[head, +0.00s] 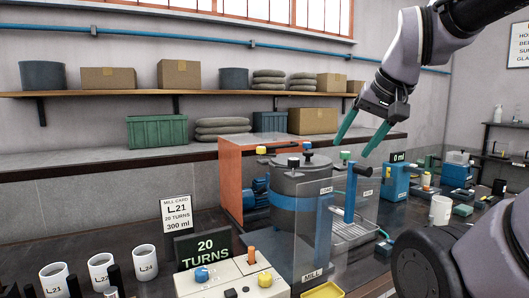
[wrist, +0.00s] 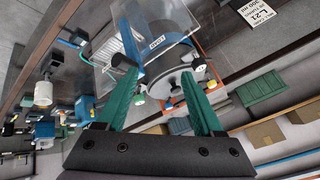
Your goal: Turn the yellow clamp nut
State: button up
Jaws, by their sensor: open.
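The yellow clamp nut (head: 262,150) sits at the left rim of the lid on the grey, blue-banded mill drum (head: 290,186). My gripper (head: 355,147) is open and empty, above and to the right of the lid, apart from the yellow nut. In the wrist view its two green fingers (wrist: 155,72) are spread. The drum (wrist: 165,60) and a small green nut (wrist: 139,101) show between them.
A clear guard panel (head: 345,226) stands in front of the drum, with a blue upright handle (head: 351,192) beside it. An orange frame (head: 228,180) stands behind. A control box (head: 232,281) with coloured knobs and a "20 TURNS" display (head: 203,248) are in front. White mugs (head: 101,269) stand left.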

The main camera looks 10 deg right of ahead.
jog(key=w+a+r+m+g+h, duration=0.1)
jog(key=w+a+r+m+g, duration=0.25)
jog(key=w, duration=0.75)
jog(key=w+a+r+g, duration=0.2)
jog(key=w+a+r, duration=0.4)
jog(key=w, duration=0.5)
jog(key=w+a+f+m+g+h, duration=0.1)
jog(key=w+a+f, duration=0.1)
jog(key=w+a, duration=0.25)
jog(key=w+a+f+m+g, duration=0.1)
jog(key=w+a+f+m, duration=0.15)
jog(key=w, duration=0.25)
jog(key=shift+n, duration=0.5)
jog(key=f, duration=0.7)
jog(key=a+f, duration=0.1)
jog(key=f, duration=0.2)
jog(key=shift+f, duration=0.4)
grip_shut()
